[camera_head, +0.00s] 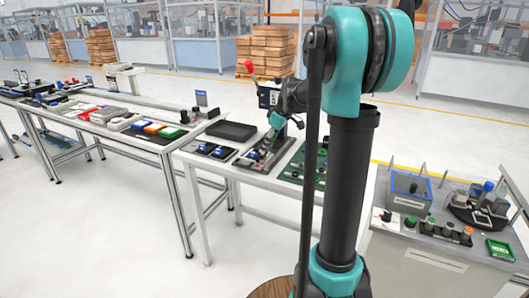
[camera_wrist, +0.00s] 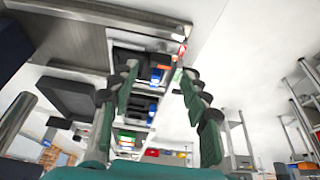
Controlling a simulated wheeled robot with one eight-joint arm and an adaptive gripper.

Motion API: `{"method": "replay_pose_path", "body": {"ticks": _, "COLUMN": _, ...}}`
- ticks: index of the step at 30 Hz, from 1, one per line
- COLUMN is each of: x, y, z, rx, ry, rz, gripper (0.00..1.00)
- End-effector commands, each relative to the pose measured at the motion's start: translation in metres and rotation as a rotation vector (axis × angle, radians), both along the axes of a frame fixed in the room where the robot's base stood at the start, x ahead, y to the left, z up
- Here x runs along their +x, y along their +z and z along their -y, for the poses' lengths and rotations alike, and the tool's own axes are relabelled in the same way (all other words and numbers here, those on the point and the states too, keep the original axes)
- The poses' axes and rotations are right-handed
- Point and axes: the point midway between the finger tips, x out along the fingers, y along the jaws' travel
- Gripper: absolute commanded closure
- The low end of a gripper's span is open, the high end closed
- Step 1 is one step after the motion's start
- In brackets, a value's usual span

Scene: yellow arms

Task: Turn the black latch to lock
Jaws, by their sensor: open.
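My gripper (camera_head: 277,124) is over the middle table (camera_head: 215,160), close to a metal fixture (camera_head: 262,154) with dark parts. In the wrist view its two green-padded fingers stand wide apart, with nothing held between them (camera_wrist: 160,76). A dark upright device with a red-topped lever (camera_head: 249,66) shows just behind the gripper in the head view. I cannot pick out the black latch for certain in either view; the parts near the gripper are small and partly covered by my arm.
A black flat case (camera_head: 231,131) and dark trays with blue items (camera_head: 213,150) lie left of the fixture. A green board (camera_head: 292,172) lies to its right, partly behind my arm. A grey bench (camera_head: 400,241) with a blue box (camera_head: 410,186) stands at right.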

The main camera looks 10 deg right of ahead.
Motion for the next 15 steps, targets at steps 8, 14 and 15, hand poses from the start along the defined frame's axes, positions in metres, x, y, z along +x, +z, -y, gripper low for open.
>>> {"method": "replay_pose_path", "body": {"ticks": 8, "x": 0.007, "y": -0.031, "z": -0.011, "rx": 0.001, "ry": 0.000, "rz": -0.001, "gripper": 0.53}}
{"method": "replay_pose_path", "body": {"ticks": 14, "x": 0.008, "y": -0.036, "z": -0.012, "rx": 0.000, "ry": -0.001, "rz": 0.000, "gripper": 0.53}}
{"method": "replay_pose_path", "body": {"ticks": 15, "x": 0.008, "y": -0.036, "z": -0.012, "rx": 0.000, "ry": -0.001, "rz": 0.000, "gripper": 0.53}}
